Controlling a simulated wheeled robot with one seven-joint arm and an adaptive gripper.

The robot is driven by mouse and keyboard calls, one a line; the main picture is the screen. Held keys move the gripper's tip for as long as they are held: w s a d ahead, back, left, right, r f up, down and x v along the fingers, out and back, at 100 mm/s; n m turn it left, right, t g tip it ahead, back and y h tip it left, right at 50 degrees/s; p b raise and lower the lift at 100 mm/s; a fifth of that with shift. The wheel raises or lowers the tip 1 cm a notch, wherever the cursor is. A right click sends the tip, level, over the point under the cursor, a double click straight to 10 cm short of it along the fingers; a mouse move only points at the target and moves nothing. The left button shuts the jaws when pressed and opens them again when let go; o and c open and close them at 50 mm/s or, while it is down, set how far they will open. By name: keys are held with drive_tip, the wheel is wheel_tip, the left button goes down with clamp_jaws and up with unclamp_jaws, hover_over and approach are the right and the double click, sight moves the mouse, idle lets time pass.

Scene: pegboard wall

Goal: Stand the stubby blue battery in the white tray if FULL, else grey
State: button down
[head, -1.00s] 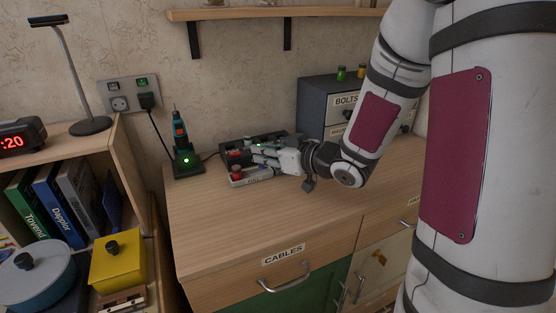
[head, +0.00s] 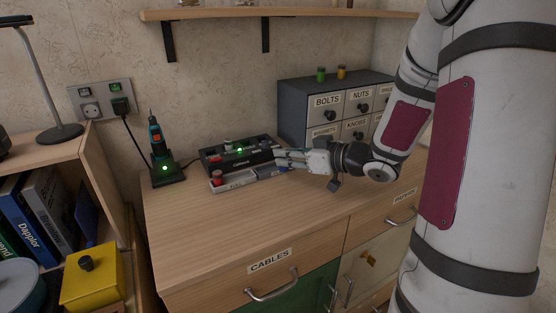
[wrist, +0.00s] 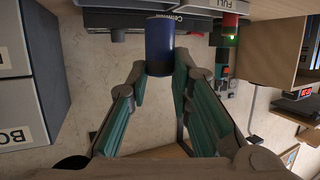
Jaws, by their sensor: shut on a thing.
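My gripper (head: 279,155) is shut on a stubby dark blue battery (wrist: 159,47), which shows between the fingertips in the wrist view. In the head view I cannot make out the battery at the fingertips. The white tray (head: 238,186), marked FULL, lies at the front left of a black charger box; a red-topped item (head: 217,176) stands at its left end. The grey tray (head: 268,172) adjoins it on the right, below and left of my fingers. In the wrist view the FULL label (wrist: 228,4) is at the top edge.
The black charger box (head: 212,162) with a green light sits behind the trays. A drill (head: 156,137) stands in its dock to the left. A drawer cabinet (head: 295,108) stands behind my gripper. The front of the wooden worktop (head: 215,225) is clear.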

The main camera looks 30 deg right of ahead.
drive_tip(key=w, duration=0.4)
drive_tip(key=w+d+b, duration=0.1)
drive_tip(key=w, duration=0.2)
drive_tip(key=shift+d+f, duration=0.1)
drive_tip(key=shift+f, duration=0.2)
drive_tip(key=shift+f+b, duration=0.65)
drive_tip(key=shift+f, duration=1.1)
drive_tip(key=shift+f, duration=0.2)
drive_tip(key=c, duration=1.4)
unclamp_jaws()
drive_tip(key=shift+c, duration=0.2)
drive_tip(key=shift+r, duration=0.1)
